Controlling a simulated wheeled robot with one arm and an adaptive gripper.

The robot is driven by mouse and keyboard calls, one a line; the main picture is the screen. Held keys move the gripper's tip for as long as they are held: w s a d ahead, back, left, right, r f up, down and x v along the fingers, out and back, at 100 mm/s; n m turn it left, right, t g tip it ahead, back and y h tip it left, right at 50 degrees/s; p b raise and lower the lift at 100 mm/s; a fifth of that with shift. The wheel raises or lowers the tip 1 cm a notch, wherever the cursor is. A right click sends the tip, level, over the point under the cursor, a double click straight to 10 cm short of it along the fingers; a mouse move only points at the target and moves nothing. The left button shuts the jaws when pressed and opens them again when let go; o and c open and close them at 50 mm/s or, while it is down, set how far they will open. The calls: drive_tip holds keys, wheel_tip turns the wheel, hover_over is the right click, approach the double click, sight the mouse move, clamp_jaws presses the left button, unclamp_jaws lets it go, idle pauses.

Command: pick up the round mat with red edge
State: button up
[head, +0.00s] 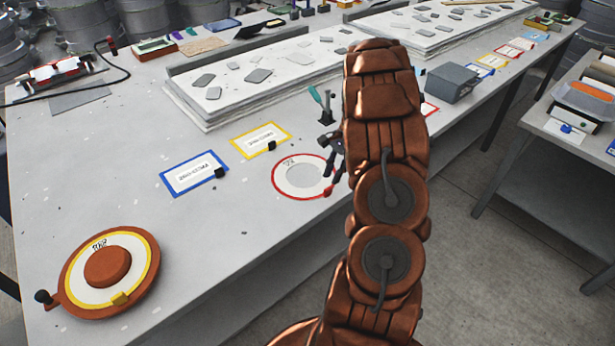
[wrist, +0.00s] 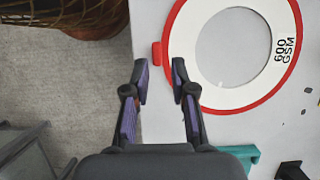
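The round mat with red edge (head: 280,177) lies flat on the grey table, left of my arm in the head view. It is a white ring around a grey round middle, with its right side partly hidden by my gripper and arm. In the wrist view the mat (wrist: 232,99) fills the upper right and reads "600 GSM". A small red tab (wrist: 156,54) sticks out from its left edge. My gripper (wrist: 159,70) is open and empty, its two fingertips apart just below the tab. I cannot tell how high the fingers are above the table.
Blue-edged (head: 194,174) and yellow-edged (head: 260,141) cards lie left of the mat. A round orange-brown piece with a yellow ring (head: 140,253) is at the near left. A teal-handled tool (head: 322,104) stands behind the mat. A grey box (head: 452,84) sits right of my arm. The table's front edge is close.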

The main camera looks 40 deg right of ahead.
sight(328, 188)
drive_tip(key=shift+p+x, duration=1.35)
drive_tip(key=shift+x, duration=1.35)
drive_tip(key=shift+s, duration=0.2)
clamp_jaws()
